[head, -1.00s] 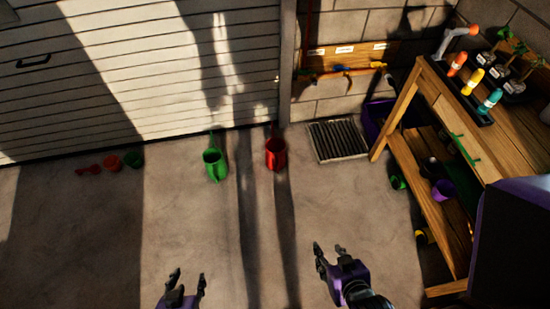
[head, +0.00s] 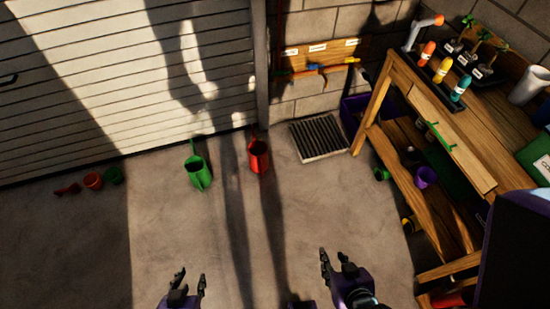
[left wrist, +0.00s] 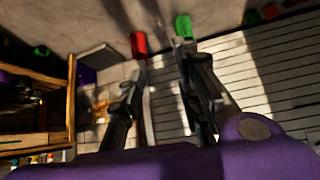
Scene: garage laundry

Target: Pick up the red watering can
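The red watering can (head: 259,158) stands on the concrete floor near the right end of the slatted door in the head view. It also shows in the left wrist view (left wrist: 139,44), beyond my fingers. A green watering can (head: 198,172) stands to its left. My left gripper (head: 188,281) is open and empty at the bottom of the head view, with its fingers spread also in the left wrist view (left wrist: 158,92). My right gripper (head: 335,258) is open and empty, lower right of the red can. Both grippers are well apart from the can.
A wooden workbench (head: 420,100) with bottles and plants stands at the right. A floor grate (head: 319,138) lies between it and the red can. Small red and green pots (head: 93,181) sit by the door (head: 90,90) at left. The floor between my grippers and the cans is clear.

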